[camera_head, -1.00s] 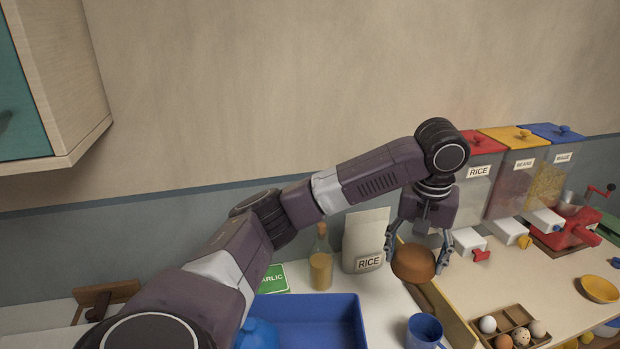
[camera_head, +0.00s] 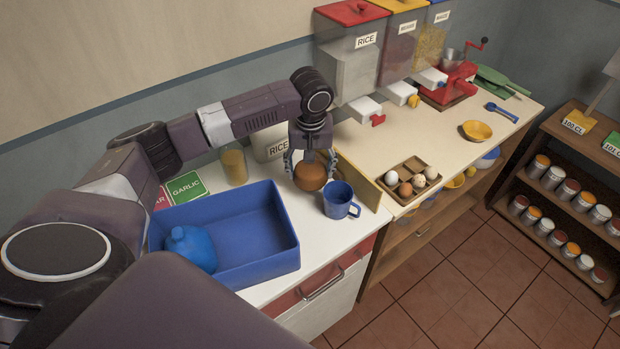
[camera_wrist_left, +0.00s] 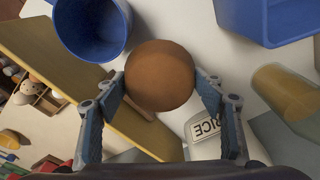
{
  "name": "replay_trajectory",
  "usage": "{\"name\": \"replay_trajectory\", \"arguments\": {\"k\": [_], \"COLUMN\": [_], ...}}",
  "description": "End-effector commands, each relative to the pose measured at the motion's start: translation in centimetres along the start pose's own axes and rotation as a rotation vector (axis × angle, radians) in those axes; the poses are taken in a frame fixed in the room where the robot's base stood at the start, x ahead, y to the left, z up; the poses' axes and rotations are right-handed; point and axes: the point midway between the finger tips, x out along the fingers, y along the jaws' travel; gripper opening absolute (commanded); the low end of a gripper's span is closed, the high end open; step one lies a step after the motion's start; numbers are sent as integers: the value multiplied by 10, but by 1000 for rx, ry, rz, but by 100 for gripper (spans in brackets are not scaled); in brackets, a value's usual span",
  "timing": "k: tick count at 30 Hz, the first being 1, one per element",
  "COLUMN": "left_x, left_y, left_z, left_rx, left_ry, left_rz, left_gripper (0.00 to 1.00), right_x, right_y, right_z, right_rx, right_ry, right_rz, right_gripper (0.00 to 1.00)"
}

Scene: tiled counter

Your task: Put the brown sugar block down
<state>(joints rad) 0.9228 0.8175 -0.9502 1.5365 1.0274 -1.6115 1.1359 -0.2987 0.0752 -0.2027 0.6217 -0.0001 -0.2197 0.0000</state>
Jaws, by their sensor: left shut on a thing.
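The brown sugar block (camera_head: 310,176) is a rounded brown lump. My left gripper (camera_head: 311,166) is shut on it from above, with one finger on each side. In the left wrist view the block (camera_wrist_left: 159,76) sits between the two fingertips (camera_wrist_left: 160,88). It is over the white counter (camera_head: 290,210), between the rice bag and the blue mug; whether it touches the counter I cannot tell. My right gripper is not in view.
A blue mug (camera_head: 340,200) stands just right of the block. A blue tray (camera_head: 262,262) holding a blue lump (camera_head: 190,248) is to the left. The rice bag (camera_head: 268,146) is behind. A wooden board edge (camera_head: 358,180) and egg tray (camera_head: 434,188) are to the right.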

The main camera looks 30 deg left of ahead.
Motion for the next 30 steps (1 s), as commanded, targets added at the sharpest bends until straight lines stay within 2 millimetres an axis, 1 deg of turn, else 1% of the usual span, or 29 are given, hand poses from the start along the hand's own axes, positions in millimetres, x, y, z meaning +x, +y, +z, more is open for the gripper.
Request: {"name": "replay_trajectory", "arguments": {"k": [4,9,12,24,25,29,30], "left_x": [10,35,45,51,51,51,51], "left_y": [1,0,0,1,0,0,0], "left_z": [1,4,6,6,6,6,6], "left_rx": [0,0,1,1,1,1,1], "left_ry": [0,-1,0,2,1,1,1], "left_rz": [1,0,0,1,1,0,0], "left_gripper": [22,22,22,22,66,80,80], "right_x": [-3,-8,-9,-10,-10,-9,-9], "right_y": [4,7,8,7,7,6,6], "right_z": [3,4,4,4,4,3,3], "right_rx": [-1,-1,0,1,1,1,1], "right_ry": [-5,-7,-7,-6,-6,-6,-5], "right_rz": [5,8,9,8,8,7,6], "right_gripper": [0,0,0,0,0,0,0]}}
